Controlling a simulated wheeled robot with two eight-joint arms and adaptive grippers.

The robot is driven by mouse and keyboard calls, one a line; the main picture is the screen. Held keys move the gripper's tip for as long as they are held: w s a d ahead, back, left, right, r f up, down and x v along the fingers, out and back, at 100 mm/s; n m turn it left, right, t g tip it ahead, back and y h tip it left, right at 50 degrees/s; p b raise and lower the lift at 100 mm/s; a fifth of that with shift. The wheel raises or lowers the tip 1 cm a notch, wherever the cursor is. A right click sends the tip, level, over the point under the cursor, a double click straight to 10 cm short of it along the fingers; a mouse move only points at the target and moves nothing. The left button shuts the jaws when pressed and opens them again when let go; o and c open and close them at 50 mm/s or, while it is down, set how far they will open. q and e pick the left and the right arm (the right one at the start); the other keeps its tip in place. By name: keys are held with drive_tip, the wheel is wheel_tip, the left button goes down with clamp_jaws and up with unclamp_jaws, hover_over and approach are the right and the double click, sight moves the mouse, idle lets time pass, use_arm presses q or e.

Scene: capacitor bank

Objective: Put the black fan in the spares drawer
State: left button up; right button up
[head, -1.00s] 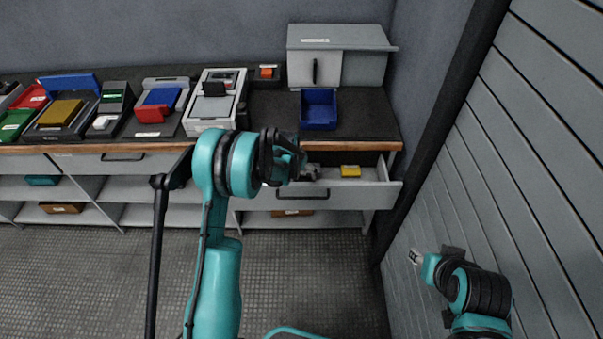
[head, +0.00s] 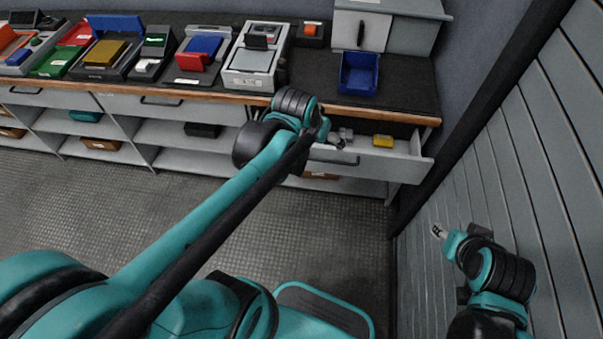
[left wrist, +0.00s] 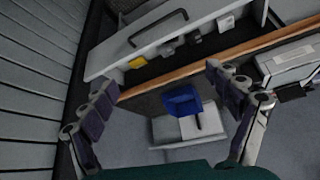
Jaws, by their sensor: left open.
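The open drawer (head: 405,168) juts out below the right end of the counter, and it also shows in the left wrist view (left wrist: 110,58). In it lie a yellow block (head: 383,141) and small grey and dark parts (head: 345,134). I cannot make out a fan for sure; a black box-like item (head: 202,130) sits on the shelf under the counter. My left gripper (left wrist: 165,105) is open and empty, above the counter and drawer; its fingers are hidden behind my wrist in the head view. My right gripper (head: 440,232) is by the slatted wall, its jaws too small to tell.
A blue bin (head: 359,74) stands on the counter behind the drawer, in front of a grey cabinet (head: 385,30). Several devices and trays line the counter to the left, including a grey device (head: 255,58). The slatted wall (head: 540,150) closes off the right side.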

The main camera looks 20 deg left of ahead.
use_arm(q)
drive_tip(key=s+t, duration=0.1)
drive_tip(key=s, duration=1.1)
drive_tip(key=shift+d+f, duration=0.35)
drive_tip(key=shift+d, duration=0.05)
drive_tip(key=shift+s, duration=0.1)
